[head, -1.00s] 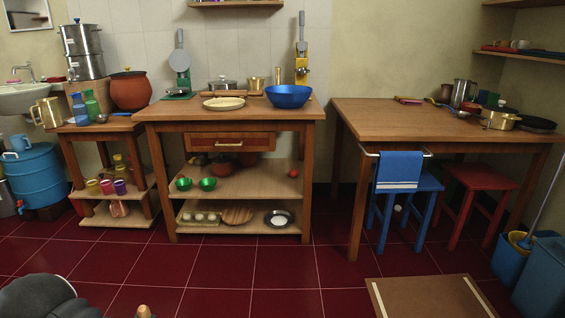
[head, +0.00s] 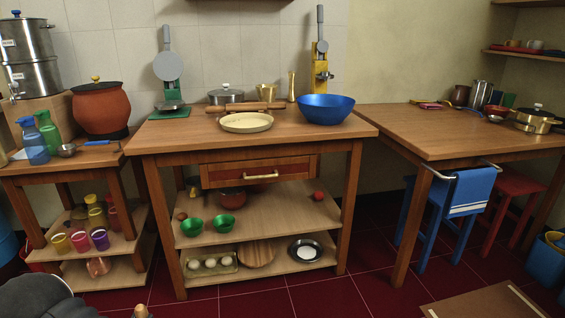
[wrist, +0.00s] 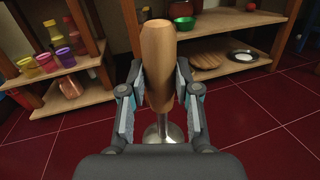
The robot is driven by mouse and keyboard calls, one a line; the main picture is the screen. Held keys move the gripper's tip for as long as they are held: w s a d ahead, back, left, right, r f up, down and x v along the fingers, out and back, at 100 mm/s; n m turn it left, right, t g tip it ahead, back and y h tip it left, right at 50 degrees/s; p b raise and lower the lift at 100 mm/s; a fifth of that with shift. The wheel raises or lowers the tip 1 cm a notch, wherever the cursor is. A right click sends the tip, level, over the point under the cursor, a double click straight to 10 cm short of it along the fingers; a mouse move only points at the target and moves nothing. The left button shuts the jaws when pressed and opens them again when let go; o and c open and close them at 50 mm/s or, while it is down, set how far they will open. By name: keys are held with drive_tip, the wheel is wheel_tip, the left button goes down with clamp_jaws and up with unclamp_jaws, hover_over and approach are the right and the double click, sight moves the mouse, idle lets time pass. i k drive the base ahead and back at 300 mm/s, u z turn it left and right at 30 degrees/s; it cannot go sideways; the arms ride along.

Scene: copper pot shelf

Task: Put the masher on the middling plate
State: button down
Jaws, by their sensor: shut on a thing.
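My gripper (wrist: 159,88) is shut on the wooden handle of the masher (wrist: 158,60) in the wrist view. The masher's metal lower end shows below the handle, partly hidden by my gripper. In the head view only a small tip, probably the masher's handle (head: 141,311), shows at the bottom edge. A cream plate (head: 246,123) lies on the middle table's top. A dark-rimmed dish with a white centre (head: 305,250) lies on that table's bottom shelf and also shows in the wrist view (wrist: 242,56). I cannot tell which is the middling plate.
On the middle table (head: 180,134), a rolling pin (head: 230,107) lies behind the cream plate and a blue bowl (head: 326,109) stands to its right. A tortilla press (head: 168,70) stands back left. The right table (head: 430,135) has free room in front. Red floor lies before the tables.

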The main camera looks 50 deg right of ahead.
sight(247, 125)
drive_tip(key=z, duration=0.7)
drive_tip(key=i, duration=0.8)
drive_tip(key=z, duration=1.25)
drive_tip(key=i, duration=0.35)
drive_tip(key=z, duration=0.25)
drive_tip(key=k, duration=1.05)
drive_tip(key=z, duration=1.4)
drive_tip(key=i, duration=1.3)
drive_tip(key=u, duration=1.9)
